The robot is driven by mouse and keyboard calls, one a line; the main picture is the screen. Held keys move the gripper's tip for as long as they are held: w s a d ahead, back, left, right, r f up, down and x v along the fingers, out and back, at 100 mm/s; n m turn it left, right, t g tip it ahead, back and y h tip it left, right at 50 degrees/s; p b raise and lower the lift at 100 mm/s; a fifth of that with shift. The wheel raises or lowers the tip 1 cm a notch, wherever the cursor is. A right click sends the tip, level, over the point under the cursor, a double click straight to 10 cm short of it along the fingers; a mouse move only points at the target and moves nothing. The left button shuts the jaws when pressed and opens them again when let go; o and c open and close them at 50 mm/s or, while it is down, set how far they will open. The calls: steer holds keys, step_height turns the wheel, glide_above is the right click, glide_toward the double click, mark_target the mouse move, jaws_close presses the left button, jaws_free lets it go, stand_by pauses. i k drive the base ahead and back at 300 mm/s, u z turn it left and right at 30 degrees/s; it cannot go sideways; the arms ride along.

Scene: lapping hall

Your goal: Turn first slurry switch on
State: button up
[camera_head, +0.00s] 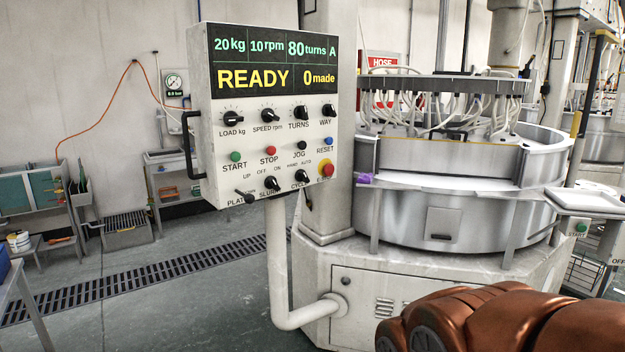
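The slurry switch (272,184) is a small black rotary knob in the bottom row of a white control panel (202,100). OFF and ON are printed above it, and the label below is partly covered by the knob. I cannot tell for certain which mark its pointer faces. The platen lever (246,196) is to its left and the cycle knob (302,177) to its right. The panel display (270,62) reads READY and 0 made. Brown links of my arm show at the lower right, well away from the panel. My gripper is not in view.
A red emergency button (327,170) sits near the cycle knob. A black handle (189,145) sticks out on the panel's left side. The round lapping machine (455,215) stands right of the panel. A pipe (278,260) runs below it. Floor at left is open around a drain grate (130,290).

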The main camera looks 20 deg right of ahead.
mark_target(271, 182)
steer(key=u, duration=0.05)
steer(key=i, duration=1)
steer(key=u, duration=0.75)
